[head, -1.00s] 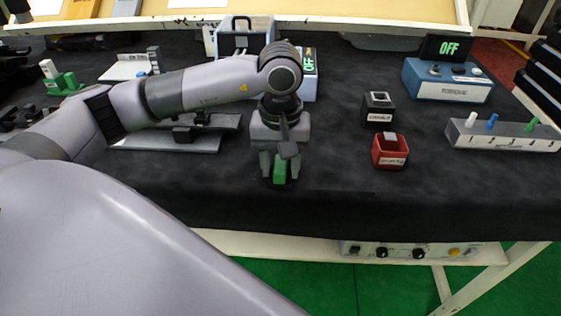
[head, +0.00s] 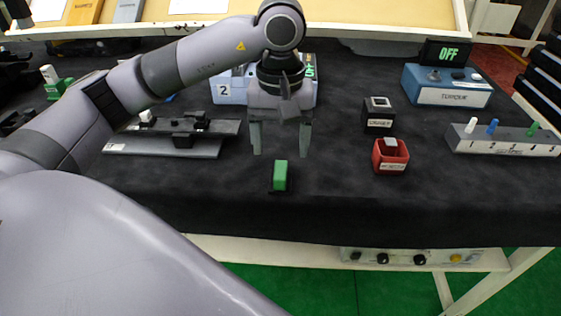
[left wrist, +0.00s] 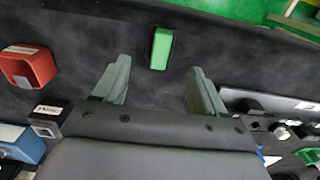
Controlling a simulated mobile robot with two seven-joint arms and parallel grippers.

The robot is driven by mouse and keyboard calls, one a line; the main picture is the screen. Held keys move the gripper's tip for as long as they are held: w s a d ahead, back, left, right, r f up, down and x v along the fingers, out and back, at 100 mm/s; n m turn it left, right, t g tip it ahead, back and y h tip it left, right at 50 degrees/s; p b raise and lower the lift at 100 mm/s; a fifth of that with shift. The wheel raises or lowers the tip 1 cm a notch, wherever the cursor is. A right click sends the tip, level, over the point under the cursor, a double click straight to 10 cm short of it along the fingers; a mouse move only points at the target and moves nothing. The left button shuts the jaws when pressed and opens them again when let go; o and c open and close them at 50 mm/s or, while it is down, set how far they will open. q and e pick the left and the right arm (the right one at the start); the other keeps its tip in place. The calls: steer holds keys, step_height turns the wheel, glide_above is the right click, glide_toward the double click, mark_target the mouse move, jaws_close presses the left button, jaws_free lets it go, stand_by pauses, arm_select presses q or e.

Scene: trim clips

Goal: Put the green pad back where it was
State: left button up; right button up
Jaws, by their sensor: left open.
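The green pad (head: 280,175) stands alone on the dark table cloth near the front edge. It also shows in the left wrist view (left wrist: 160,48), beyond the fingertips and between their lines. My left gripper (head: 281,152) is open and empty, above and behind the pad, with its fingers pointing down. In the left wrist view its two fingers (left wrist: 157,82) are spread wide and clear of the pad. My right gripper is not in view.
A red bin (head: 390,158) and a dark labelled box (head: 379,115) stand to the right. A grey rail fixture (head: 175,140) lies to the left. A blue TORQUE unit (head: 447,87) and a grey peg block (head: 503,139) are further right. The cloth around the pad is clear.

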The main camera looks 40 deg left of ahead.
mark_target(280, 169)
arm_select(q)
step_height(280, 169, up, 5)
steer(key=shift+r, duration=0.1)
stand_by(0.7)
